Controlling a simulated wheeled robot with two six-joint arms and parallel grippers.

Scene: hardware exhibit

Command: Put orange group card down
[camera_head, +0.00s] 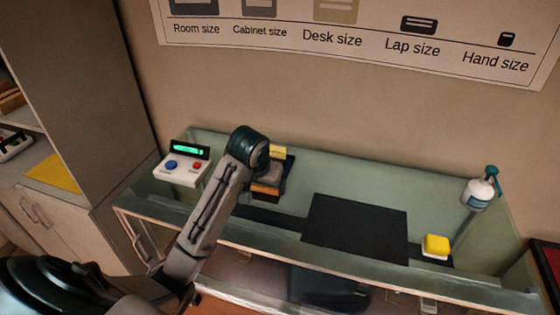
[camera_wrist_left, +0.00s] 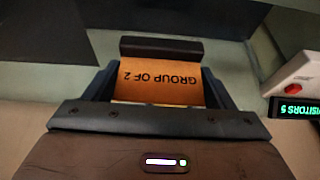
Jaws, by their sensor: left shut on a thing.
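The orange card (camera_wrist_left: 160,80), printed "GROUP OF 2", is between the fingers of my left gripper (camera_wrist_left: 158,92) in the left wrist view, its lettering upside down. The gripper is shut on it. A dark bar (camera_wrist_left: 160,48) lies just beyond the card's far edge; I cannot tell if they touch. In the head view, the orange card (camera_head: 265,188) shows partly below my left gripper (camera_head: 270,178), over the left part of the glass-fronted counter. My wrist hides some of it. A yellow piece (camera_head: 278,151) shows just behind the gripper. My right gripper is not in view.
A visitor counter (camera_head: 184,170) with blue and red buttons stands left of the gripper. A black mat (camera_head: 355,228) lies bare to the right. The counter's glass front edge (camera_head: 330,262) runs below.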

